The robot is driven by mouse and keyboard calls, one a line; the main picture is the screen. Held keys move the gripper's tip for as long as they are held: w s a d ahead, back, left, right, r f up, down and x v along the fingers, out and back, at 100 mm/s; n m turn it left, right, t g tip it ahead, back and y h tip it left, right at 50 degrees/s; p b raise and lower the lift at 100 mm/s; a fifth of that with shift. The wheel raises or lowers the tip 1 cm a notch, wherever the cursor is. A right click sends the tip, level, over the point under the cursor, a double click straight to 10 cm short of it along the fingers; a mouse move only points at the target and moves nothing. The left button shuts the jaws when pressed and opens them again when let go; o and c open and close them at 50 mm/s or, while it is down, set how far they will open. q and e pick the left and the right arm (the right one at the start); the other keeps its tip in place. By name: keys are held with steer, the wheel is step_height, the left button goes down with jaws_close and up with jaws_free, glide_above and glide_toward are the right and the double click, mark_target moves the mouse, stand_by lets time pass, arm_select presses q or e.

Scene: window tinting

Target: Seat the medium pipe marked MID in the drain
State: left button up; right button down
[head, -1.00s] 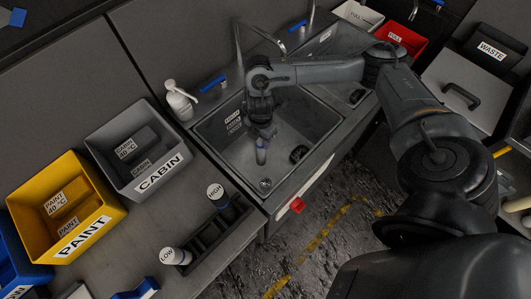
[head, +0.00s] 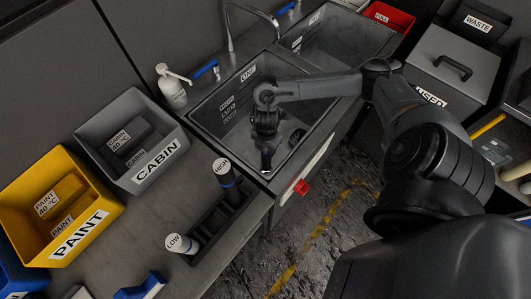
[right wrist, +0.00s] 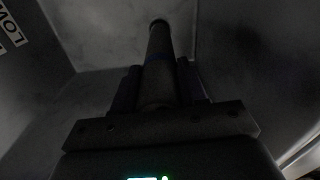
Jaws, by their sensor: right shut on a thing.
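My right gripper (head: 266,148) is low inside the near sink, by its front corner. It is shut on a dark, slim pipe (head: 266,164) that points down. In the right wrist view the pipe (right wrist: 160,45) sticks out straight between the two fingers of the gripper (right wrist: 159,75). Its MID mark cannot be read. My left gripper is not in view.
The sink (head: 213,126) has raised walls around the gripper. A rack (head: 218,222) on the counter holds the HIGH pipe (head: 222,170) and the LOW pipe (head: 182,243). A soap bottle (head: 171,88) and blue-handled tap (head: 206,68) stand behind the sink. Grey and yellow bins stand left.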

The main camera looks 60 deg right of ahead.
steer(key=shift+a+f, duration=0.1)
steer(key=shift+f, duration=0.55)
steer(key=shift+f+b, duration=0.55)
steer(key=shift+f, duration=1.4)
steer(key=c, duration=0.6)
jaws_free()
step_height(320, 180, up, 11)
steer(key=p, duration=0.3)
steer(key=shift+r, duration=0.65)
